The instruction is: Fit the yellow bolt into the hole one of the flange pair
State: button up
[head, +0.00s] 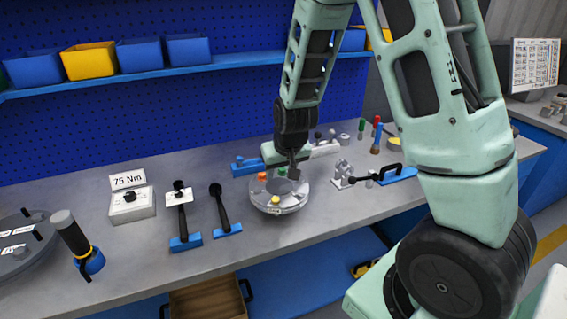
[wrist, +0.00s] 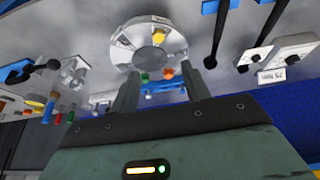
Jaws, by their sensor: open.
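The round grey metal flange pair (head: 291,208) sits on the workbench, with its face up. A yellow bolt head (head: 275,200) shows at its near rim; I cannot tell how deep it sits. An orange bolt (head: 262,176) and a green bolt (head: 282,172) show toward its far side. In the wrist view the flange (wrist: 126,48) lies beyond my fingers, with the yellow bolt (wrist: 158,37) on its upper part. My gripper (wrist: 161,76) is open, with nothing seen between its fingers. In the head view my gripper (head: 294,172) is over the flange's far side, partly hiding it.
Black-handled tools on blue stands (head: 222,208) and a box under a "75 Nm" sign (head: 131,206) stand left. A black-handled tool (head: 376,175) and small metal parts (head: 342,172) lie right. The bench (head: 232,258) in front of the flange is clear.

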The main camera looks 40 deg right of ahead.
jog(key=shift+v, duration=2.15)
